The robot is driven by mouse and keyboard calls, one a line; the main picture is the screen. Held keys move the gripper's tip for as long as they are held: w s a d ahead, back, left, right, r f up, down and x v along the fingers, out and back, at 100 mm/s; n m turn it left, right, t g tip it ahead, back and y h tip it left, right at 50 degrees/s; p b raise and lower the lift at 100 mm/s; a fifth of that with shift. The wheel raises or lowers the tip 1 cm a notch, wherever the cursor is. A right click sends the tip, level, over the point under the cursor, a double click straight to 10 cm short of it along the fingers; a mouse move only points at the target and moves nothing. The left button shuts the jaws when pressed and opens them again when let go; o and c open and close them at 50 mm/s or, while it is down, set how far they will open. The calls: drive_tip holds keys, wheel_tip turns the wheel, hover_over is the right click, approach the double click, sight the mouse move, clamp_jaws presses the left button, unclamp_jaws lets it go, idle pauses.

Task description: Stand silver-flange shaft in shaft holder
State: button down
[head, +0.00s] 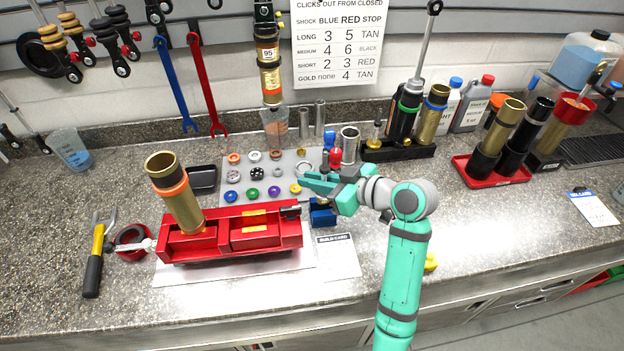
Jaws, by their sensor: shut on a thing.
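My gripper (309,182) is over the right edge of the grey parts mat, near the middle of the bench. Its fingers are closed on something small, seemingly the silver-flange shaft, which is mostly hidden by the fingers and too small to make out. A long black block (423,152) at the back, right of my gripper, looks like the shaft holder. A small shaft with a gold-coloured flange (376,134) stands upright at its left end. A black shock body with a rod and a gold cylinder stand farther right along it. My gripper is apart from this block.
Red and blue small bottles (335,158) and a silver cup (349,145) stand just behind my gripper. A red vise (255,232) holding a tilted gold cylinder (178,200) is at left. A red tray (490,172) is at right.

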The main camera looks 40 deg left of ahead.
sight(313, 200)
drive_tip(key=shift+f, duration=0.8)
idle(0.6)
drive_tip(key=shift+f, duration=1.4)
drive_tip(key=c, duration=1.7)
unclamp_jaws()
drive_tip(key=v, duration=1.1)
drive_tip(key=shift+f, duration=0.1)
